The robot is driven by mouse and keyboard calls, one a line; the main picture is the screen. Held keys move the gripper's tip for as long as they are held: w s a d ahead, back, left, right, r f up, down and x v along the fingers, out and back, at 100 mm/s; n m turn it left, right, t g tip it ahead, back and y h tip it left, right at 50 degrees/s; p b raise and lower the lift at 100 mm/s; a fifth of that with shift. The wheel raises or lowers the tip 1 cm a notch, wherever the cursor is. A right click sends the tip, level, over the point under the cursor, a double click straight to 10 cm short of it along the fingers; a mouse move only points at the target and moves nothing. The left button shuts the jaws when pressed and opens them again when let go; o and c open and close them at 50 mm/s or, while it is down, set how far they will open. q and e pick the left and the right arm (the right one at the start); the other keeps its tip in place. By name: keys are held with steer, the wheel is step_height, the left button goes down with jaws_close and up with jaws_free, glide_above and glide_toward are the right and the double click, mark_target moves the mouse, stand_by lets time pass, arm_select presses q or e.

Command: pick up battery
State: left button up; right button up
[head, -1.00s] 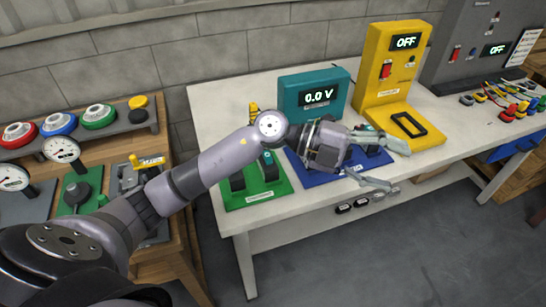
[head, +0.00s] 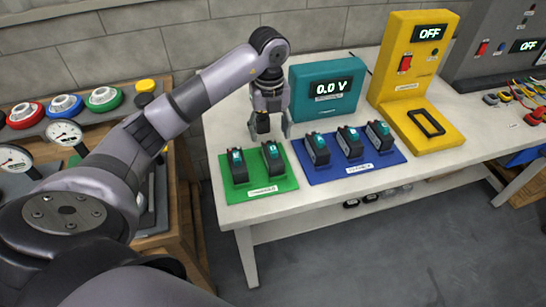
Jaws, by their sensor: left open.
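Two dark batteries with teal tops stand on the green mat (head: 262,190) in the head view, a left one (head: 238,170) and a right one (head: 272,158). Three more stand in a row on the blue mat (head: 330,176): left (head: 316,151), middle (head: 350,144) and right (head: 379,136). My left gripper (head: 274,131) points down behind the green mat, above and behind its right battery. It is open and apart from the batteries, with its far finger partly hidden. My right gripper is out of view.
A teal voltage meter (head: 325,88) reading 0.0 V stands just right of my left gripper. A yellow station (head: 414,70) reading OFF stands further right. The white bench (head: 222,132) is clear left of the gripper. Gauges (head: 66,134) and coloured knobs sit at left.

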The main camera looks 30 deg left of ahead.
mark_target(270, 146)
arm_select(q)
step_height(270, 146, down, 5)
steer(key=shift+r, duration=0.1)
steer(key=shift+w+d+f+p, duration=0.15)
steer(key=shift+f+p, duration=0.35)
steer(key=shift+f, duration=0.85)
steer(key=shift+w+d+f+p, duration=0.15)
steer(key=shift+f+p, duration=0.3)
steer(key=shift+f, duration=0.85)
steer(key=shift+s, duration=0.1)
steer(key=shift+c, duration=0.4)
steer(key=c, duration=0.5)
jaws_close()
steer(key=shift+r, duration=0.1)
